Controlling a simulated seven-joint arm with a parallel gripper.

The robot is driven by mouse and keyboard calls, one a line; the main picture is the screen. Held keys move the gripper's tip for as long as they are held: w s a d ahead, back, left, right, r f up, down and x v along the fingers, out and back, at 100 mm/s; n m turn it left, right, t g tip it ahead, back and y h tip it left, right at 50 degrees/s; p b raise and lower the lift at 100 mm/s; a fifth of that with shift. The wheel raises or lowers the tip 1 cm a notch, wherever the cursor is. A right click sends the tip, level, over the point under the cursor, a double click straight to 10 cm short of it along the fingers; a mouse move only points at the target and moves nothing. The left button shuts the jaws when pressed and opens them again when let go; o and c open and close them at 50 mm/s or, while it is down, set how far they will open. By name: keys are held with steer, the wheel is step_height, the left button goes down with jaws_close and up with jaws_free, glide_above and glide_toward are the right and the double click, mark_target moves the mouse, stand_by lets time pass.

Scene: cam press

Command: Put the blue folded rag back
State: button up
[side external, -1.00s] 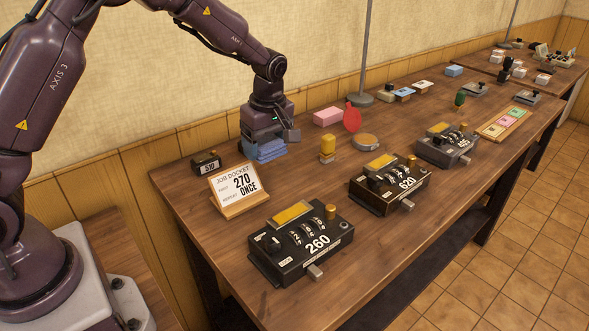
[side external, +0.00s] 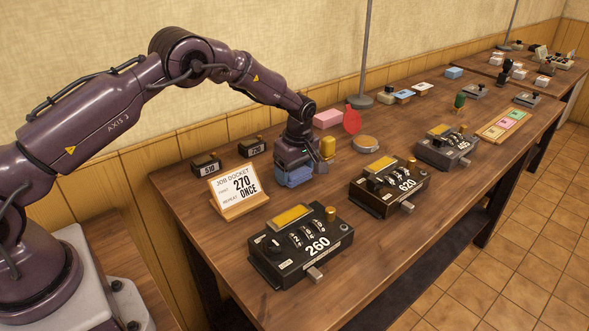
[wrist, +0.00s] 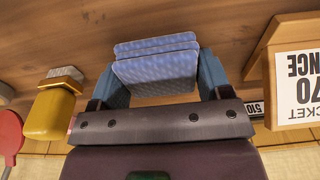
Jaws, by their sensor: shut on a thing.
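The blue folded rag (side external: 293,178) is between the jaws of my gripper (side external: 295,167), which is shut on it. In the wrist view the rag (wrist: 156,62) shows as stacked blue folds held between the two fingers (wrist: 156,82). In the side external view my gripper is over the table, to the right of the job docket stand and left of the yellow-topped block. I cannot tell for sure whether the rag touches the table or hangs just above it.
The job docket (side external: 239,189), reading 270 once, stands to the left. Small counters 510 (side external: 207,164) and 730 (side external: 252,146) stand behind. The yellow block (side external: 328,147) is close on the right. Machines 260 (side external: 302,243) and 620 (side external: 389,185) are in front.

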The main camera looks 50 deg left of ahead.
steer(key=o, duration=0.9)
steer(key=shift+f, duration=0.1)
step_height(320, 180, up, 12)
steer(key=d, duration=0.1)
steer(key=shift+d+r, duration=0.25)
step_height(320, 180, up, 10)
steer(key=f+m+t, duration=0.1)
steer(key=m, duration=0.3)
glide_above(299, 172)
steer(key=s+d, duration=0.1)
steer(key=s, duration=0.4)
steer(key=s+d+r+m+t+h, duration=0.15)
steer(key=s+r+m, duration=0.25)
steer(key=s+r, duration=0.45)
steer(key=s+d+f+m+t, duration=0.1)
steer(key=s+d+m+t, duration=0.2)
steer(key=s+m, duration=0.7)
steer(key=s, duration=1)
steer(key=shift+d, duration=0.4)
